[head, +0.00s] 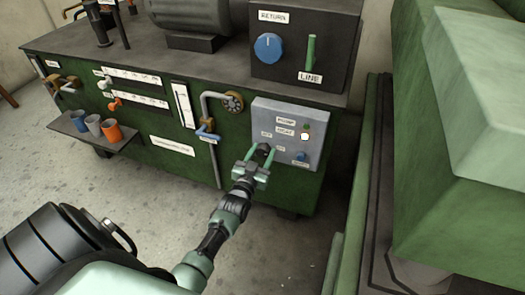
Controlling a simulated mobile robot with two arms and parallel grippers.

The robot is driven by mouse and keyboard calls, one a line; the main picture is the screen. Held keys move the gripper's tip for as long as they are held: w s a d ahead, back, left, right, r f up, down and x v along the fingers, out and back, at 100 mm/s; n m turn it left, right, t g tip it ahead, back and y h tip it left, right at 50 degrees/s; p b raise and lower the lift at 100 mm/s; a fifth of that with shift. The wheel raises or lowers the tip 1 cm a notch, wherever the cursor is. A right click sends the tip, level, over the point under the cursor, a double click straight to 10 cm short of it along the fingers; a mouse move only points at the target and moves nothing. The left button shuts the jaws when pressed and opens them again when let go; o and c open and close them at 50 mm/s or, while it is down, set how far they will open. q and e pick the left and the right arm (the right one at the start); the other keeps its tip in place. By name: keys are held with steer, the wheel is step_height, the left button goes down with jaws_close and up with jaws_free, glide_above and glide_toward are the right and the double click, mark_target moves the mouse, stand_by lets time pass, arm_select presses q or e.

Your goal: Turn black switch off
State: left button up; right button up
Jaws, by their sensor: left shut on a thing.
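The black switch (264,148) is a small dark knob on the lower left of a grey control panel (310,117), on the front of the green machine. My left gripper (262,153) reaches up to the panel and is shut on the black switch, with one green finger on each side. The fingers hide part of the knob, so I cannot tell which way it points. Small labels sit around it, one of them just above left. A white lamp (304,137) is above right of the switch. My right gripper is not in view.
A blue knob (301,156) sits right of the switch. A blue-handled valve and pipe (207,126) stand just left of the panel. A shelf (72,124) with cups juts out at left.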

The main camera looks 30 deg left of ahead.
arm_select(q)
steer(key=n+p, duration=0.1)
steer(key=n, duration=0.2)
steer(key=shift+n, duration=0.4)
steer(key=n, duration=0.3)
steer(key=shift+n, duration=0.3)
steer(key=shift+f+n, duration=0.1)
steer(key=shift+n, duration=3.3)
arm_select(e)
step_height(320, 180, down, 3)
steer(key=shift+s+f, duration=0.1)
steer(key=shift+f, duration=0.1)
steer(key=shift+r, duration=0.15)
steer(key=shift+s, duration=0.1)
